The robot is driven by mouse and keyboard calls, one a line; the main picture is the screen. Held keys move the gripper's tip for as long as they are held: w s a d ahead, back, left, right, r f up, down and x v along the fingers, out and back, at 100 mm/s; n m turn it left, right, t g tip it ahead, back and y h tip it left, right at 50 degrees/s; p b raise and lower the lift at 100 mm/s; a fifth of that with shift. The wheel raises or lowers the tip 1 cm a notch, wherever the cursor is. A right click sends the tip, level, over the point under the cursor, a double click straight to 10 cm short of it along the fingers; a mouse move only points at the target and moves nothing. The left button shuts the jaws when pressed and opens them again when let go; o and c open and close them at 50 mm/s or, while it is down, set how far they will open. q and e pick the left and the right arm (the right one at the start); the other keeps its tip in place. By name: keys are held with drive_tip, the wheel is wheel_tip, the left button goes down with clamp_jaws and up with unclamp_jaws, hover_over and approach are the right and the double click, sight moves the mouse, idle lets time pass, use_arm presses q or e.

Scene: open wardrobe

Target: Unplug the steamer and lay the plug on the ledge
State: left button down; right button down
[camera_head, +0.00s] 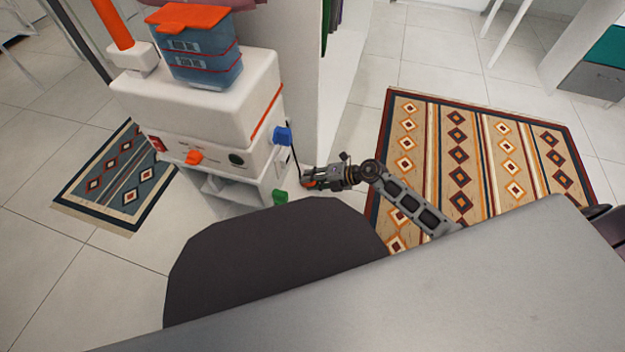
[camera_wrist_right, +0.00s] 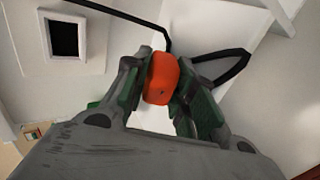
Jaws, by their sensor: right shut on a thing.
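The steamer (camera_head: 210,115) is a white boxy unit with a blue, orange-lidded tank and an orange pole, at the upper left of the head view. My right gripper (camera_head: 314,181) is low beside its right side. In the right wrist view the fingers (camera_wrist_right: 160,88) are shut on an orange plug (camera_wrist_right: 162,78). A black cord (camera_wrist_right: 222,54) shows near the plug, with one stretch at the upper left and a bend at the right. Whether the plug sits in a socket cannot be told. I cannot single out the ledge. My left gripper is not in view.
A white panel (camera_head: 297,75) rises behind the gripper. A white frame with a dark square (camera_wrist_right: 67,37) is left of the plug in the wrist view. A blue knob (camera_head: 282,136) and a green part (camera_head: 280,197) stick out from the steamer near my gripper. A patterned rug (camera_head: 478,150) lies right.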

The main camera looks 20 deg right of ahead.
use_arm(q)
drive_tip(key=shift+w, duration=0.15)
use_arm(e)
drive_tip(key=c, duration=1.2)
unclamp_jaws()
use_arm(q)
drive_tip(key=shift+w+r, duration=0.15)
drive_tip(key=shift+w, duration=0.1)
use_arm(e)
drive_tip(key=shift+o, duration=0.5)
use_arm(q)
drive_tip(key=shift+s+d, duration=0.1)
use_arm(e)
drive_tip(key=o, duration=0.3)
drive_tip(key=shift+f, duration=0.1)
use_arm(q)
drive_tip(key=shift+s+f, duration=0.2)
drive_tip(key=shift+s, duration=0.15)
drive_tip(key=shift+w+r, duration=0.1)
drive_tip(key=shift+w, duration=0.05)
